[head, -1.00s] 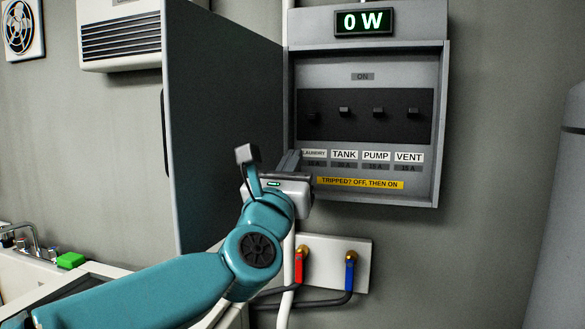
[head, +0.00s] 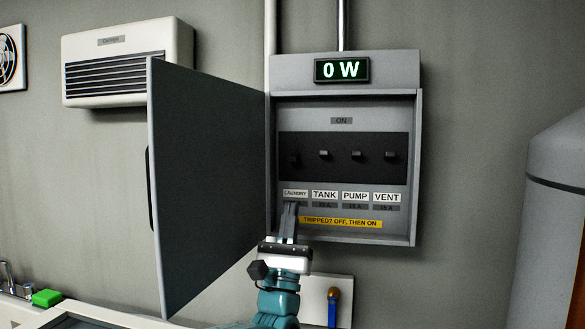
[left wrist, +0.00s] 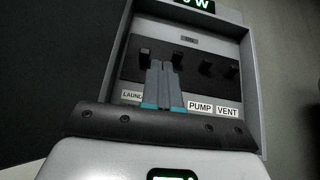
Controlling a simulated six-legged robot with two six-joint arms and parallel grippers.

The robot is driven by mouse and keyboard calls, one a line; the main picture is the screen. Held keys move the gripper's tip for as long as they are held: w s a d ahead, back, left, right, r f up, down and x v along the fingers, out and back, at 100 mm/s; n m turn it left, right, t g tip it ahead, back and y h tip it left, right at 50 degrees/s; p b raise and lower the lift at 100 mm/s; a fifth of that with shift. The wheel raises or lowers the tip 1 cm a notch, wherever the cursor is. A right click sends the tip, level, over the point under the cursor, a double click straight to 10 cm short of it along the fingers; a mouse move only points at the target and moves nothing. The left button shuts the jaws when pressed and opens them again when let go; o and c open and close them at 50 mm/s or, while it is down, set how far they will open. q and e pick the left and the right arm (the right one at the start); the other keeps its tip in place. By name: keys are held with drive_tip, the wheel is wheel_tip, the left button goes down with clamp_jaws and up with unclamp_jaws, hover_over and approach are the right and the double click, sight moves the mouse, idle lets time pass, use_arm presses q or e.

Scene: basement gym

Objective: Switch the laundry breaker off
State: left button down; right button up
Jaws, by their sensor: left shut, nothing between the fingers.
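The breaker panel (head: 343,227) hangs open on the wall, with a row of black switches on a dark strip. The laundry breaker (head: 294,160) is leftmost, above the LAUNDRY label; it sits slightly lower and looks darker than its neighbours. It also shows in the left wrist view (left wrist: 145,57). My left gripper (head: 290,205) is shut and empty, its fingers pointing up in front of the panel, just below the LAUNDRY label. In the left wrist view its fingertips (left wrist: 161,63) appear between the laundry and tank switches; contact cannot be told. My right gripper is out of view.
The tank (head: 323,154), pump (head: 357,155) and vent (head: 389,155) switches stand close to the right. The open panel door (head: 205,190) blocks the left side. The display (head: 342,70) reads 0 W. A large grey cylinder (head: 560,210) stands at the right.

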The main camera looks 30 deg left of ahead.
sight(296, 161)
use_arm(q)
drive_tip(key=w+a+f+g, duration=0.1)
drive_tip(key=w+a+f, duration=0.1)
drive_tip(key=w+f, duration=0.25)
drive_tip(key=shift+g, duration=0.3)
drive_tip(key=p+x, duration=0.2)
drive_tip(key=x, duration=0.1)
drive_tip(key=p+x, duration=0.5)
drive_tip(key=shift+s+a+r, duration=0.15)
drive_tip(key=shift+a+r, duration=0.25)
drive_tip(key=shift+r, duration=0.05)
wheel_tip(296, 161, up, 3)
drive_tip(key=shift+r+m+p, duration=0.2)
drive_tip(key=shift+m+p, duration=0.1)
drive_tip(key=shift+p, duration=0.65)
drive_tip(key=shift+s+r, duration=0.15)
drive_tip(key=shift+r, duration=0.2)
drive_tip(key=shift+f, duration=0.1)
